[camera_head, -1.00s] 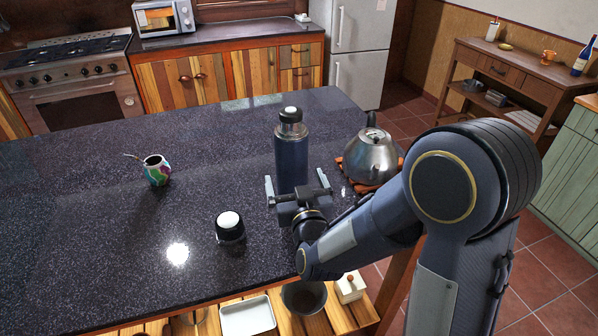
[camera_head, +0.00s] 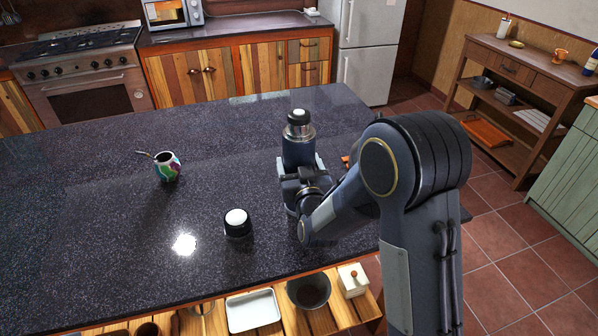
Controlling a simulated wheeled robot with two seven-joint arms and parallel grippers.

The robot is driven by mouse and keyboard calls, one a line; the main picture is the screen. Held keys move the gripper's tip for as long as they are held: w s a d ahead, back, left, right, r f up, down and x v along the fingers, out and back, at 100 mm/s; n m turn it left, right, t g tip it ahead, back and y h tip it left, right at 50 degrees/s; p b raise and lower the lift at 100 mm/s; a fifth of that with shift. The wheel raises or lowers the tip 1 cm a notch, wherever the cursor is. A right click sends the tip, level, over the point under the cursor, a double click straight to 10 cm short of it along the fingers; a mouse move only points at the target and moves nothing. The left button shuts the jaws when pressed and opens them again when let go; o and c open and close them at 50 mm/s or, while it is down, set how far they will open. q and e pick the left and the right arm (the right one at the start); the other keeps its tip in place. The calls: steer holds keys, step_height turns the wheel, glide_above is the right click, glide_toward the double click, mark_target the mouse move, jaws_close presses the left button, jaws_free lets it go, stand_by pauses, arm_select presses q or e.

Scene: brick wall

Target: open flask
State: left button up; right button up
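The flask (camera_head: 298,151) is a dark blue-grey bottle with a steel collar and a black stopper with a white top. It stands upright on the dark speckled counter, and the stopper is in its mouth. My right gripper (camera_head: 300,164) is around the flask body, one finger on each side, and looks shut on it. The gripper and wrist hide the flask's lower part. A black round cap (camera_head: 238,225) with a white top sits on the counter, left of and nearer than the flask. My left gripper is not in view.
A colourful cup with a straw (camera_head: 167,168) stands on the counter to the left. My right arm covers the counter's right end, hiding the kettle. A shelf below the front edge holds a white tray (camera_head: 252,310), a dark bowl (camera_head: 309,290) and a white box (camera_head: 352,280). The counter's left is clear.

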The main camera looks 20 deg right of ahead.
steer(key=c, duration=1)
steer(key=shift+r, duration=0.1)
steer(key=shift+c, duration=0.2)
